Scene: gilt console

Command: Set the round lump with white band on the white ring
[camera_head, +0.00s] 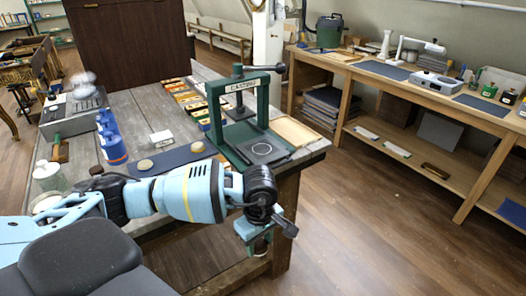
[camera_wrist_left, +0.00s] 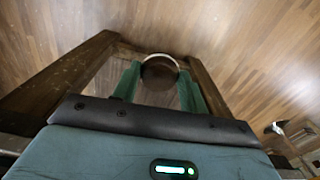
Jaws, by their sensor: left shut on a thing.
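The round lump with white band (camera_wrist_left: 160,74) is dark brown with a pale arc along its far edge in the left wrist view. My left gripper (camera_wrist_left: 159,88) is shut on it, with a green finger on each side. In the head view my left gripper (camera_head: 260,243) hangs beyond the table's front right corner, over the floor, and the lump is not clear there. The white ring (camera_head: 262,149) is a thin circle on a dark plate at the green press's base, above and behind the gripper in the picture. My right gripper is not in view.
The green press frame (camera_head: 213,107) with its screw handle rises behind the ring. Two pale round pieces (camera_head: 145,165) lie on or by a blue mat (camera_head: 172,160). A wooden workbench (camera_head: 430,88) stands right, across open floor.

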